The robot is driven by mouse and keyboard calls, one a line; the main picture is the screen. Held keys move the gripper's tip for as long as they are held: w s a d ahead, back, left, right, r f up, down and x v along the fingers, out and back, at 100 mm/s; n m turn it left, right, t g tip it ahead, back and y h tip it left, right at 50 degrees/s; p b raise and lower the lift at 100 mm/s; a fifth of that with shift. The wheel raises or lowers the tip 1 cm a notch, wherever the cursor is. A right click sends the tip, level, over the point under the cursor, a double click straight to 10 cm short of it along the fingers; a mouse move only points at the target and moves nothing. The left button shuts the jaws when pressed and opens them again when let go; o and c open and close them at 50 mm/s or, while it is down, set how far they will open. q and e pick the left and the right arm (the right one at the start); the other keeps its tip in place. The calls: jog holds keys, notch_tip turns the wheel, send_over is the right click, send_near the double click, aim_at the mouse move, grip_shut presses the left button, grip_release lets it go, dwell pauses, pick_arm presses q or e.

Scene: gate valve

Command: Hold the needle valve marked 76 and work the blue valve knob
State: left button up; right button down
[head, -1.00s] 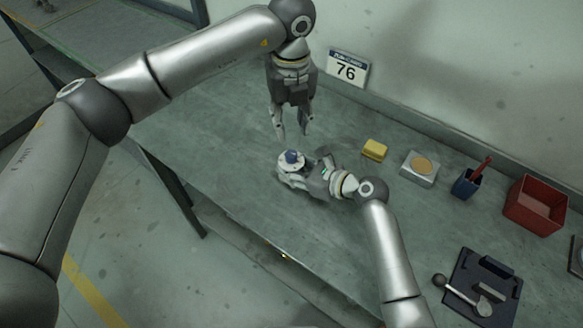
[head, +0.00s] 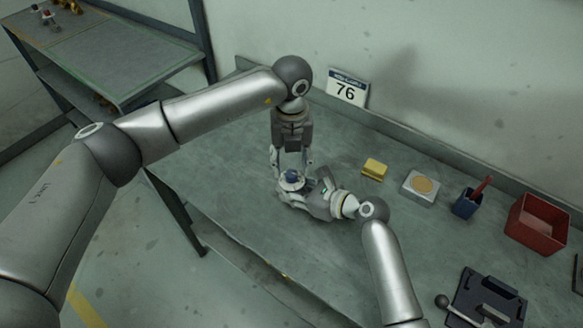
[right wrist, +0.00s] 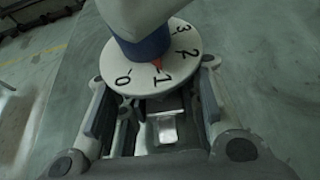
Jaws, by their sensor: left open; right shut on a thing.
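The needle valve has a white round dial (right wrist: 183,62) with the numbers 0 to 3 and a blue knob (head: 292,175) on top. The blue knob also shows in the right wrist view (right wrist: 145,47), with a red pointer close to the 1. My right gripper (head: 287,190) is shut on the valve body (right wrist: 165,130) below the dial, low over the bench. My left gripper (head: 291,166) points down from above, open, its fingers on either side of the knob. Whether they touch it I cannot tell. The 76 sign (head: 346,91) stands against the wall behind.
On the bench (head: 225,170), a yellow block (head: 374,169), a grey box with a tan disc (head: 420,187), a blue cup (head: 466,204) and a red bin (head: 538,224) line the wall side. The bench left of the grippers is clear.

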aim_at(291, 176)
pick_arm(q)
jog(key=shift+f, duration=1.4)
jog(key=shift+c, duration=0.5)
jog(key=c, duration=0.9)
